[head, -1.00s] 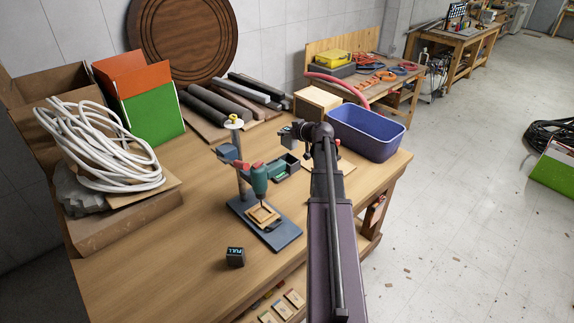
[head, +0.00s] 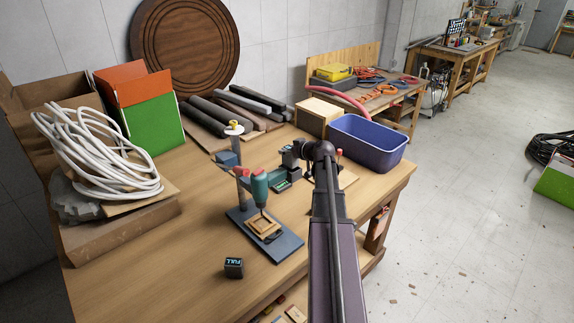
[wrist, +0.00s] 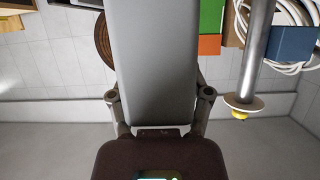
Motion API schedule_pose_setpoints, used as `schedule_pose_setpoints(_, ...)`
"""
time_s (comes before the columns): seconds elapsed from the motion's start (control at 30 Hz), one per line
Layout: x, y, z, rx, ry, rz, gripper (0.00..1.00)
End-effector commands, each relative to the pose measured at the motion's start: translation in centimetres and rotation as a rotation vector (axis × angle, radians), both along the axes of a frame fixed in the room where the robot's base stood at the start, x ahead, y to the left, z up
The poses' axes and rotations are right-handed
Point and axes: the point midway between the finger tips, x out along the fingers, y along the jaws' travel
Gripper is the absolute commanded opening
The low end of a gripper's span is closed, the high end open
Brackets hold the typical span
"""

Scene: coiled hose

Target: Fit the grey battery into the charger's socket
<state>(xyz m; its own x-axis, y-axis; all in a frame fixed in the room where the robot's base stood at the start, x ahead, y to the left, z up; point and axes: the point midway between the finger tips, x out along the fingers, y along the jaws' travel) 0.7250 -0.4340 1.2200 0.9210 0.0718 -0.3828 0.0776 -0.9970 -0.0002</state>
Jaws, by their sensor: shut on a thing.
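My gripper (wrist: 160,105) is shut on the grey battery (wrist: 156,50), a smooth grey block that fills the middle of the wrist view between the two fingers. In the head view my gripper (head: 291,158) is over the middle of the bench, right of the drill press, and the battery is too small there to make out clearly.
A small black cube (head: 234,267) showing "FULL" sits at the front. A blue bin (head: 366,145) and wooden box (head: 318,116) stand behind right; a white hose coil (head: 95,155) lies left.

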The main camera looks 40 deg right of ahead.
Motion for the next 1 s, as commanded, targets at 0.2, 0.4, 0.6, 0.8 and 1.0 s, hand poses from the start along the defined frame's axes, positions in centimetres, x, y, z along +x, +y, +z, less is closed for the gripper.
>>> schedule_pose_setpoints(0.2,0.0,0.0,0.0,0.0,-0.001,0.0,0.02)
schedule_pose_setpoints(0.4,0.0,0.0,-0.1,0.0,-0.001,0.0,0.02)
schedule_pose_setpoints(0.6,0.0,0.0,-1.1,0.0,-0.001,0.0,0.02)
schedule_pose_setpoints(0.8,0.0,0.0,-2.9,0.0,-0.001,0.0,0.02)
schedule_pose_setpoints(1.0,0.0,0.0,-4.4,0.0,-0.001,0.0,0.02)
